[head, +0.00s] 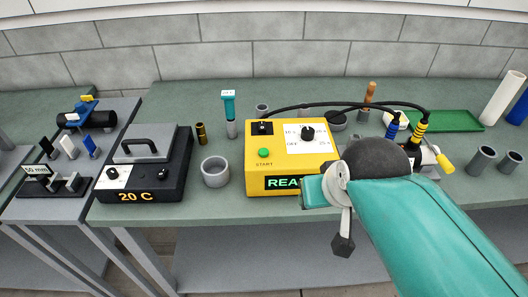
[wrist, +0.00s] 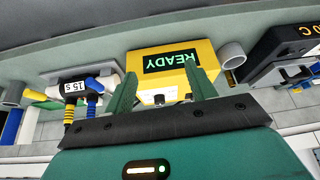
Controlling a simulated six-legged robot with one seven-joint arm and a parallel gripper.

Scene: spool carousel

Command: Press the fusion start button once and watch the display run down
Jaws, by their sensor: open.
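The yellow fusion box (head: 318,165) stands on the bench in the head view, with black leads running from it to the right. Its green start button (head: 264,153) is on the top panel at left, above the word START. The front display (head: 283,183) shows green letters, partly covered by my gripper (head: 312,192). In the wrist view the display (wrist: 171,60) reads READY, upside down. My gripper (wrist: 161,88) is open there, with its two fingers apart and nothing between them, over the box. I cannot make out the button in the wrist view.
A pipe fitting with blue and yellow lead plugs (wrist: 80,90), tagged 15 s, lies beside the box. A grey ring (head: 215,172) and a black heater reading 20 C (head: 150,165) stand left. A green tray (head: 445,121) and grey cups (head: 482,160) stand right.

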